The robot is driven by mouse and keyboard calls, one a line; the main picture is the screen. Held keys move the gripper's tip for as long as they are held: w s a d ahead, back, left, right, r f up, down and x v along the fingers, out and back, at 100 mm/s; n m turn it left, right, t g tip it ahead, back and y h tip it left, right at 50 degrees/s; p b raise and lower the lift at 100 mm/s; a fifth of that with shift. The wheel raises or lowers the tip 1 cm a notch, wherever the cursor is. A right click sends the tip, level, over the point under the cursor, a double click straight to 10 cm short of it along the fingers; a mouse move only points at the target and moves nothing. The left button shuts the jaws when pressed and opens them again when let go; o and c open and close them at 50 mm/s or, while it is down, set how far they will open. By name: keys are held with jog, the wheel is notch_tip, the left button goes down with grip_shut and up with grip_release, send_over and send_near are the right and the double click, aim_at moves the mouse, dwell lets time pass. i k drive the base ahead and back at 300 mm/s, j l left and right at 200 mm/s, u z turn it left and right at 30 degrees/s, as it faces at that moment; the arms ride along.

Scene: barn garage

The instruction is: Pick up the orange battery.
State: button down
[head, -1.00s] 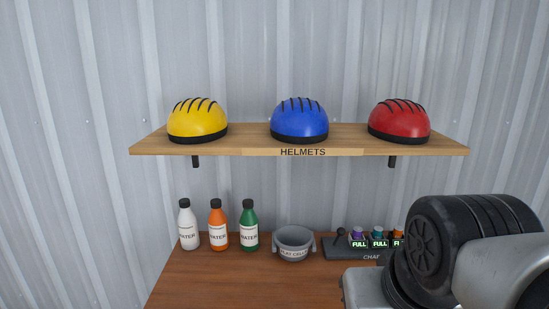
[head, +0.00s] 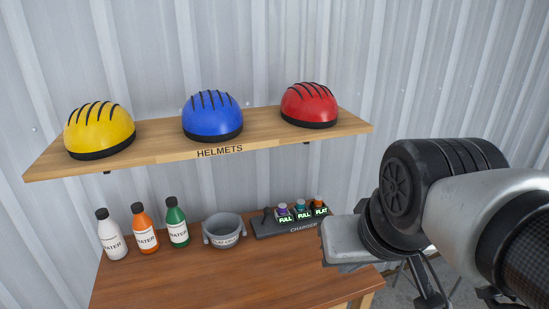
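The orange battery (head: 318,200) stands in the rightmost slot of the dark charger (head: 291,227), at the back right of the wooden workbench. A label reading FLAT (head: 321,211) is in front of it. A purple battery (head: 282,208) and a teal battery (head: 301,204) stand to its left, each behind a FULL label. Part of my arm fills the right side, in front of the bench's right end. I cannot make out my gripper's fingers in this view.
A grey bowl (head: 224,232) stands left of the charger, with white (head: 111,240), orange (head: 145,235) and green (head: 177,228) water bottles farther left. A shelf (head: 160,142) with three helmets hangs above. The bench's front surface (head: 230,275) is clear.

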aim_at(318, 201)
jog(key=z, duration=0.25)
jog(key=i+l+u, duration=0.25)
jog(key=l, duration=0.2)
jog(key=l+u, duration=0.2)
jog(key=l, duration=0.25)
jog(key=i+l+u, duration=0.25)
jog(key=l, duration=0.2)
jog(key=k, duration=0.1)
